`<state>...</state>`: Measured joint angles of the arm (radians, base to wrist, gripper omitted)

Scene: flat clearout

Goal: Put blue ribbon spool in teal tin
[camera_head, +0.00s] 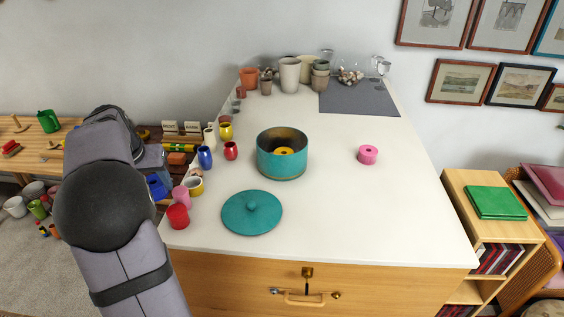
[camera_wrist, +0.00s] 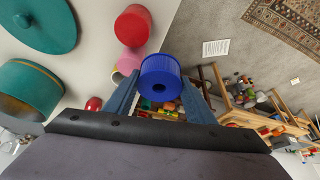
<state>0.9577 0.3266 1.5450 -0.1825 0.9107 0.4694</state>
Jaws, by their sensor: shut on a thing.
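The blue ribbon spool (camera_wrist: 160,72) is held between the two fingers of my gripper (camera_wrist: 160,92) in the wrist view. In the head view the spool (camera_head: 156,188) shows partly behind my arm, at the left edge of the white top. The teal tin (camera_head: 283,163) stands open in the middle of the top, with a yellow spool (camera_head: 284,151) inside. In the wrist view the tin (camera_wrist: 28,88) is at the left. My gripper is well left of the tin in the head view.
The round teal lid (camera_head: 252,213) lies flat in front of the tin. A pink spool (camera_head: 367,155) stands to the right. Pots (camera_head: 290,75) stand at the back. The right side is mostly clear.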

